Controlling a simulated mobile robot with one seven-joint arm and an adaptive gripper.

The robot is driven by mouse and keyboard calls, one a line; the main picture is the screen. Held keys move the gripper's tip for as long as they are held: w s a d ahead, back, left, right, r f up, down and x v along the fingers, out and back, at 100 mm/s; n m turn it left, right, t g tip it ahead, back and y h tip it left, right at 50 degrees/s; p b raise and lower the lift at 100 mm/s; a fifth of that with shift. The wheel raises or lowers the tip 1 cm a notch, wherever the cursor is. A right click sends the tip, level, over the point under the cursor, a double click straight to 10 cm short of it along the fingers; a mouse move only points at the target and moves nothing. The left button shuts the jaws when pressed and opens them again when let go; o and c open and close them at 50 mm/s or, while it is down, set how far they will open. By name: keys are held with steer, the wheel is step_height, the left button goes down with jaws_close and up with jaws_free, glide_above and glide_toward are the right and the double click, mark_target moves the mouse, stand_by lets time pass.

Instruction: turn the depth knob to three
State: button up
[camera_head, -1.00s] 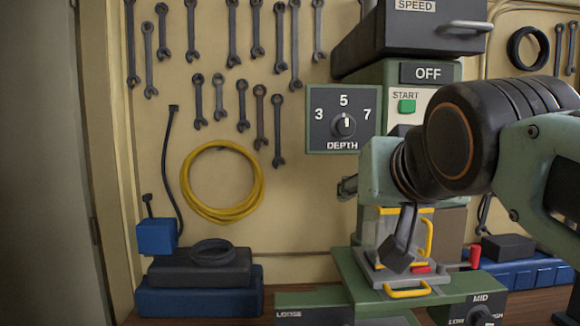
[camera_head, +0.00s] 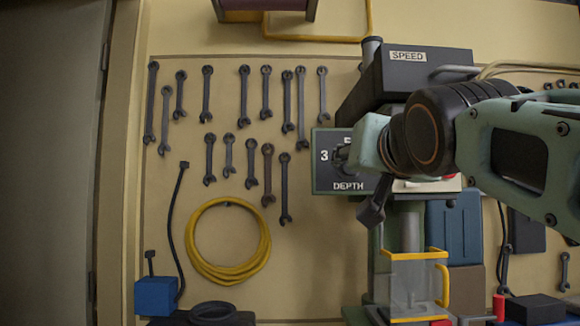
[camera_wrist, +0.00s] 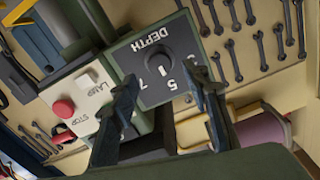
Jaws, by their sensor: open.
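The depth panel (camera_head: 324,175) is a dark plate marked 3, 5 and 7 on the left of the machine. In the head view my arm hides the 7 and most of the 5. In the wrist view the panel (camera_wrist: 188,103) appears upside down, with its round dark knob (camera_wrist: 159,62) between and beyond my fingers. The knob's mark seems to face the 5. My gripper (camera_wrist: 162,76) is open and empty, its fingers apart on either side of the knob's line. In the head view my gripper (camera_head: 357,185) overlaps the panel's right part; contact cannot be told.
The speed box (camera_head: 400,72) with its handle sits above my arm. A red stop button (camera_wrist: 63,108) and a lamp button (camera_wrist: 87,80) are beside the panel. Wrenches and a yellow coil (camera_head: 195,247) hang on the wall at left. A yellow-handled clear guard (camera_head: 410,280) is below.

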mark_target(343, 171)
steer(key=shift+w, duration=2.55)
steer(key=shift+c, duration=0.2)
steer(key=c, duration=1.1)
steer(key=n, duration=1.1)
steer(key=shift+n, duration=0.5)
